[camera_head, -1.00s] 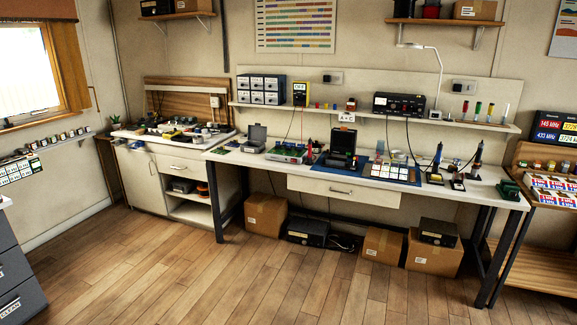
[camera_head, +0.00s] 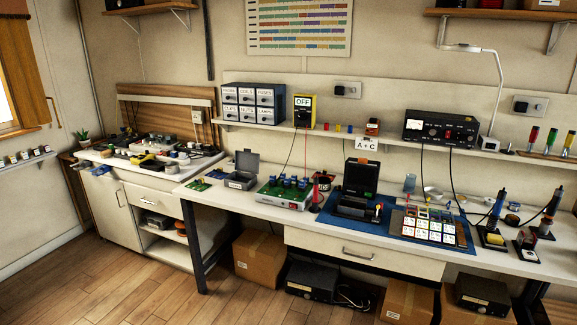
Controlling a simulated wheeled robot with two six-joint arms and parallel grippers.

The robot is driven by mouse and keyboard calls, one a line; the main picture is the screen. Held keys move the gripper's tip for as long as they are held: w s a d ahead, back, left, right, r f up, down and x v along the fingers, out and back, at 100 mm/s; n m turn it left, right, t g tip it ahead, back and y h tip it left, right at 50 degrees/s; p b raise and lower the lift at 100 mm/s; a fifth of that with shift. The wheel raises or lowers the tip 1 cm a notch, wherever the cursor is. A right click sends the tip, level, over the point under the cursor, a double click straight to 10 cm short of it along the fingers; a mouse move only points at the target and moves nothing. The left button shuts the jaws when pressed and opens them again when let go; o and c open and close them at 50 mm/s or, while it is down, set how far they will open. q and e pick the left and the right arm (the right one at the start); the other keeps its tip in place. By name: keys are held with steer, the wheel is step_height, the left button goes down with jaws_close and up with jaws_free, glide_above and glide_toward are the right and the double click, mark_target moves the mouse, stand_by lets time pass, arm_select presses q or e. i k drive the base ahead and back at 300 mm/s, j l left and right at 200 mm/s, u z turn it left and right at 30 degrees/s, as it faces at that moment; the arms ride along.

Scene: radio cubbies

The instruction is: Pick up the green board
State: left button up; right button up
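Two green items lie on the left half of the white workbench (camera_head: 225,198). A small flat green board (camera_head: 197,186) lies near its left end, left of an open grey case (camera_head: 241,172). Right of the case is a larger unit with a green top (camera_head: 283,189) carrying several blue parts. I cannot tell for certain which is the green board of the task. Neither of my grippers is in view.
A black open case (camera_head: 358,182) and a labelled card grid (camera_head: 428,228) sit on a blue mat (camera_head: 388,226). Soldering tools (camera_head: 494,215) stand at the right. Boxes (camera_head: 259,257) sit under the bench. The wooden floor (camera_head: 120,275) in front is clear.

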mark_target(200, 185)
steer(key=i, duration=1.75)
